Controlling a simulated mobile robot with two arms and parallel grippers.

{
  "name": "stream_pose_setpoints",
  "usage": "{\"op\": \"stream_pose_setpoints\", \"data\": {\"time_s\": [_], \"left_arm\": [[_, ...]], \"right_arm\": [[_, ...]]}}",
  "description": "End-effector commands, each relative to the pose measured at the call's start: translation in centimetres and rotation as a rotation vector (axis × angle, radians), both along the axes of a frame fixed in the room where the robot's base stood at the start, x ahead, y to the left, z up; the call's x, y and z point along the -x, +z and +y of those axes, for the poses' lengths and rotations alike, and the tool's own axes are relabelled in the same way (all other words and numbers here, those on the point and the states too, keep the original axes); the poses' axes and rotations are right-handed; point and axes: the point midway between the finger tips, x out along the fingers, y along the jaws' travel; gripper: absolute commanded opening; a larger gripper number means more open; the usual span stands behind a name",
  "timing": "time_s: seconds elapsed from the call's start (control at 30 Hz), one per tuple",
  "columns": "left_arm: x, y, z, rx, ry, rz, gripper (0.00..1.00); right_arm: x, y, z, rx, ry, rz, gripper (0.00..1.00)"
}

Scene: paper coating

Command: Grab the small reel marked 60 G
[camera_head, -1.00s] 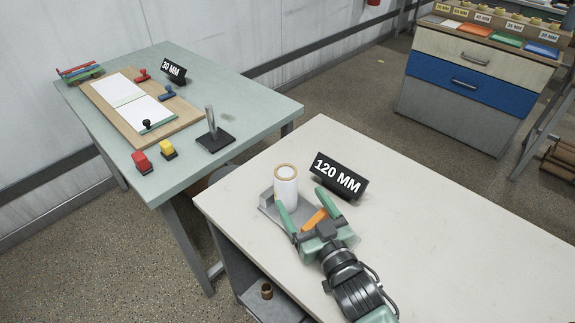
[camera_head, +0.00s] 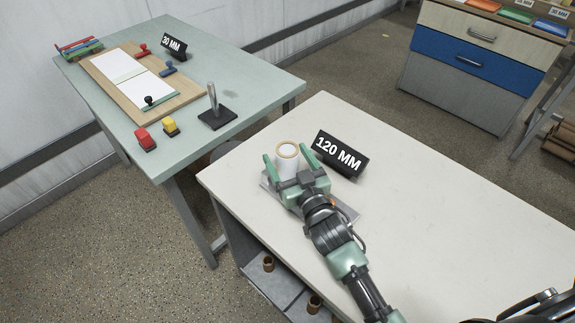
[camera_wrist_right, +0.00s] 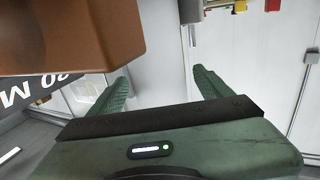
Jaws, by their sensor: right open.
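A small white reel (camera_head: 287,165) with a tan core stands upright on the near table, on a grey metal holder (camera_head: 352,213). I cannot read any 60 G mark on it. My right gripper (camera_head: 287,153) is open in the head view, its green fingers to either side of the reel's upper part. I cannot tell whether they touch it. In the right wrist view the two green fingers (camera_wrist_right: 160,88) are spread apart, and a brown block-like shape fills the upper left. My left gripper is out of view.
A black 120 MM sign (camera_head: 340,154) stands close right of the reel. Behind left, a green table (camera_head: 235,75) holds a board, stamps and a 30 MM sign. A drawer cabinet (camera_head: 465,70) stands at back right.

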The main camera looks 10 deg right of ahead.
Motion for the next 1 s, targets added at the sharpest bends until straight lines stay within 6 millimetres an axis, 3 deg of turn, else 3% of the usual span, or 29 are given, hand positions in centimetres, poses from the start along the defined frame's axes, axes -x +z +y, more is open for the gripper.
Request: {"op": "stream_pose_setpoints", "data": {"time_s": [0.07, 0.3, 0.67, 0.87, 1.0], "left_arm": [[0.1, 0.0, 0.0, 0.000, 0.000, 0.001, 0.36], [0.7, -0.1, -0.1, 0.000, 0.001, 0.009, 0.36], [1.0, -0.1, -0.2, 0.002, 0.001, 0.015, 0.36], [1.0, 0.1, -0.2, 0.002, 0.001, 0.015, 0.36], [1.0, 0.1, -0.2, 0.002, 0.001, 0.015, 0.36]], "right_arm": [[0.0, 0.0, 0.0, 0.000, 0.000, 0.000, 0.74], [0.0, 0.0, 0.0, 0.000, 0.000, -0.001, 0.07], [0.0, 0.7, 0.0, -0.001, 0.000, -0.003, 0.05], [0.0, 3.1, 0.0, 0.001, 0.002, -0.005, 0.05], [0.0, 6.0, 0.0, 0.001, 0.002, -0.007, 0.05]]}}
